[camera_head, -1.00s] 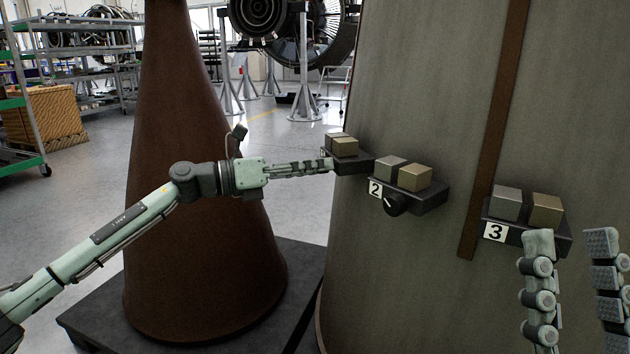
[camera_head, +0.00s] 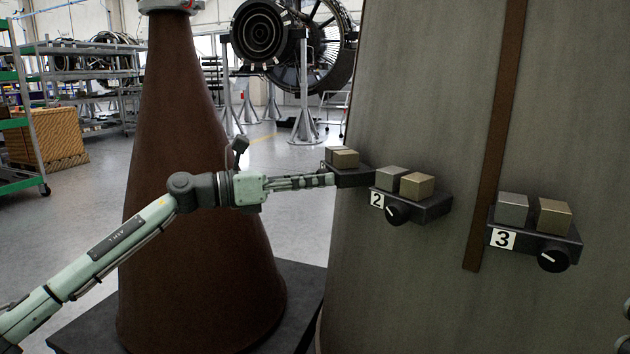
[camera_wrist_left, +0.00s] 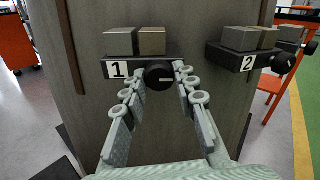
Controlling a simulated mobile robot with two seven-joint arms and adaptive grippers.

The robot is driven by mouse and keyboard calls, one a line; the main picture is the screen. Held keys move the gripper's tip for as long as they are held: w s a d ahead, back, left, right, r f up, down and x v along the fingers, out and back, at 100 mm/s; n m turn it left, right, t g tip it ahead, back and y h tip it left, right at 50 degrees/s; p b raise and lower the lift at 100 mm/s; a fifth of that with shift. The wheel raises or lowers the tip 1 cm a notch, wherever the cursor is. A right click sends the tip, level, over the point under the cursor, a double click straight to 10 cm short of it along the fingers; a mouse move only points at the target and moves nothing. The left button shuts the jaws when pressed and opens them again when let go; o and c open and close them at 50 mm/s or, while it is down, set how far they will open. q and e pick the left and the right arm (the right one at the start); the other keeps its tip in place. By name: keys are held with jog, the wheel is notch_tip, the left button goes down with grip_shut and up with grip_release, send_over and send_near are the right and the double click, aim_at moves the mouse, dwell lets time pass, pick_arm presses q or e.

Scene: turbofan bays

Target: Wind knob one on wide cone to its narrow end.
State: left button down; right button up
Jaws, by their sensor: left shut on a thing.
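The wide cone (camera_head: 430,90) is the big grey-olive body on the right in the head view; it fills the middle of the left wrist view. Knob one (camera_wrist_left: 160,74) is a black round knob with a white pointer line, pointing to the right in the left wrist view. It sits on a dark box beside plate "1" (camera_wrist_left: 118,69). My left gripper (camera_wrist_left: 158,72) is shut on knob one, with a finger on each side. In the head view, my left gripper (camera_head: 331,180) reaches the box from the left and knob one is hidden.
Two blocks stand on each box. Box two with its knob (camera_head: 397,212) is close to the right of my left gripper. Box three with its knob (camera_head: 553,257) is farther right, past a brown strip (camera_head: 498,130). A narrow brown cone (camera_head: 190,250) stands behind my left arm.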

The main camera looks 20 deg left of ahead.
pick_arm(q)
jog(key=c, duration=1.2)
grip_release()
jog(key=v, duration=1.2)
